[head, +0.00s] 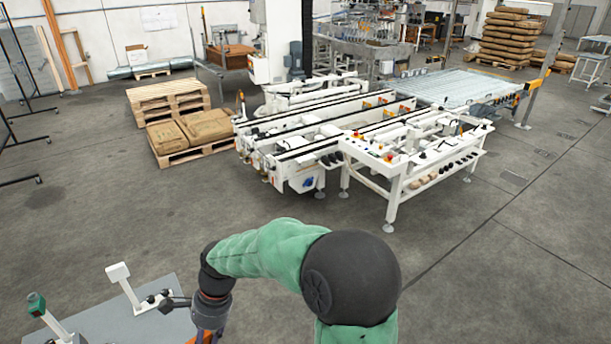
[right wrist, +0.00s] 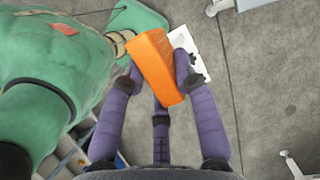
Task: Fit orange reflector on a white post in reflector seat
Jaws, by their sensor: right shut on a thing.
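The orange reflector (right wrist: 155,65) is a wedge-like block between the dark fingertips of my right gripper (right wrist: 157,78) in the right wrist view. The gripper is shut on it. In the head view, the right gripper (head: 207,318) points down at the bottom edge; its fingertips are mostly cut off. A white post (head: 131,293) with a square white head (head: 117,272) stands to its left. In the right wrist view, a white piece (right wrist: 205,50) shows behind the reflector, apparently below it. I cannot make out the reflector seat. My left gripper does not show.
The posts stand at a grey table (head: 150,325) at lower left. White conveyors (head: 320,140) and pallets (head: 185,130) are farther back. Open floor lies between.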

